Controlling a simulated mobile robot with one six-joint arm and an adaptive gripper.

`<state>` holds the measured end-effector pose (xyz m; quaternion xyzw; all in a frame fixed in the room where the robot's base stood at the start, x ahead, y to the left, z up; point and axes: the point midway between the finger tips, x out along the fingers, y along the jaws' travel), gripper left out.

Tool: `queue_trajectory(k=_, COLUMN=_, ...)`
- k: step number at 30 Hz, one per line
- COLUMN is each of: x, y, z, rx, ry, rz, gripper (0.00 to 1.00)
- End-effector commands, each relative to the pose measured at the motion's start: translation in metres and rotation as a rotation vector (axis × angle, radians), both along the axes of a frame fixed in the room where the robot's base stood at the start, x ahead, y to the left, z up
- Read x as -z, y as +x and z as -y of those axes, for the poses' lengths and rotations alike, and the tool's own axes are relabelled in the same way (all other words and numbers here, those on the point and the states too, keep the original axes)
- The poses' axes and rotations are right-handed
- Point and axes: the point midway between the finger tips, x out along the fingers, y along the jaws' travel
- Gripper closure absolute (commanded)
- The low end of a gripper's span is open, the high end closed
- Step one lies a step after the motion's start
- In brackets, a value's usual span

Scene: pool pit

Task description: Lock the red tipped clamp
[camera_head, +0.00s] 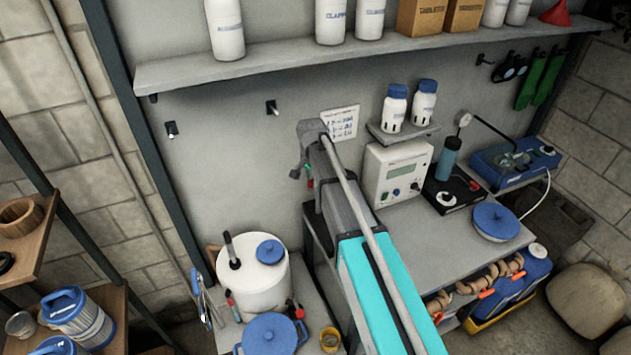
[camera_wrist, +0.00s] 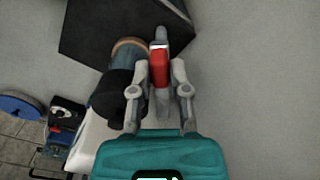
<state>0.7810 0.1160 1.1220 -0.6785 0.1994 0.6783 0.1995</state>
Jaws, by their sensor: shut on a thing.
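In the wrist view, the red-tipped clamp (camera_wrist: 160,73) has a red grip on a grey metal lever. My gripper (camera_wrist: 160,68) is shut on this red part, with one grey finger on each side. The clamp's base is hidden. In the head view, my grey and teal arm reaches up and away toward the back wall. My fingers cannot be made out there. A small red piece (camera_head: 309,170) shows beside the arm's far end; I cannot tell whether it belongs to the clamp.
A dark cylinder (camera_wrist: 115,90) stands close left of my gripper in the wrist view, below a dark panel (camera_wrist: 105,28). In the head view, a long shelf (camera_head: 300,58) runs above my arm. A white tank (camera_head: 253,292) stands left, and a white control box (camera_head: 390,158) right.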

Motion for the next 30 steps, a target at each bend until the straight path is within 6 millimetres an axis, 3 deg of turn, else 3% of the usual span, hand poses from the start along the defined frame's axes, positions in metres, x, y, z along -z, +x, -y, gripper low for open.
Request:
queue_trajectory(k=18, x=0.0, y=0.02, z=-0.018, rx=0.546, ry=0.001, rz=-0.001, gripper=1.0)
queue_trajectory(k=30, x=0.0, y=0.026, z=-0.02, rx=0.694, ry=0.001, rz=-0.002, gripper=1.0)
